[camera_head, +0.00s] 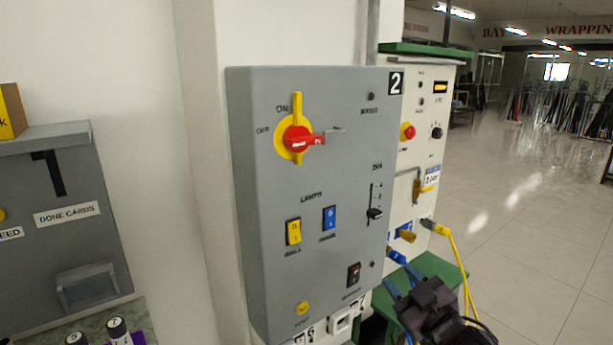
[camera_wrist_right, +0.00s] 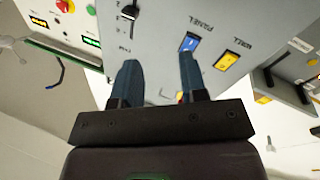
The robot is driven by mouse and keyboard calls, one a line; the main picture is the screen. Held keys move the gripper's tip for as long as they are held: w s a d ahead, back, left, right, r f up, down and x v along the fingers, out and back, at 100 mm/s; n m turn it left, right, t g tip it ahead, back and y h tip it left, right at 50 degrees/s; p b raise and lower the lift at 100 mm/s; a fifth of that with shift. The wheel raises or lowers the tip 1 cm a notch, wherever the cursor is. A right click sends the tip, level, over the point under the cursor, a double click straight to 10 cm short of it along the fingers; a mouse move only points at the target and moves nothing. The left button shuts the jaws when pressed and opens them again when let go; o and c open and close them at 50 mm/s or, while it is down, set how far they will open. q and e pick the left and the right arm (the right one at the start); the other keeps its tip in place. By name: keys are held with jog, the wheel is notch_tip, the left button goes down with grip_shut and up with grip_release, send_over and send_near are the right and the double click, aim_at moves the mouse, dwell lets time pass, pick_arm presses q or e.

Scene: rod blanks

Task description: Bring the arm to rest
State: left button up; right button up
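My right gripper (camera_head: 402,281) is at the lower right in the head view, in front of the lower right edge of the grey panel marked 2 (camera_head: 340,110). In the right wrist view its two blue fingers (camera_wrist_right: 158,72) stand apart with nothing held between them, and the panel face (camera_wrist_right: 160,35) lies beyond, seen turned round. I cannot tell the exact gap to the panel; no contact shows. My left gripper is out of view.
The panel carries a red rotary handle (camera_head: 300,141), a yellow rocker (camera_head: 293,231), a blue rocker (camera_head: 329,217) and a black slider (camera_head: 374,213). A yellow cable (camera_head: 455,260) hangs from the machine behind. Open floor (camera_head: 530,240) lies to the right.

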jog(key=s+d+f+m+g+h, duration=0.1)
jog(key=s+d+f+m+h, duration=0.1)
jog(key=s+f, duration=0.35)
jog(key=s+d+f+m+g+h, duration=0.1)
jog(key=s+d+f+m, duration=0.15)
jog(key=f, duration=0.55)
jog(key=s+d+f+m+g+h, duration=0.1)
jog(key=s+d+f+h, duration=0.15)
jog(key=f, duration=0.35)
jog(key=s+d+f+m+g+h, duration=0.1)
jog(key=s+d+f+m+g, duration=0.1)
jog(key=s+f, duration=0.8)
jog(key=s+g, duration=0.1)
jog(key=s, duration=0.3)
jog(key=shift+s+d+f+m, duration=0.15)
jog(key=shift+d+f+m, duration=0.15)
jog(key=shift+d+m, duration=0.1)
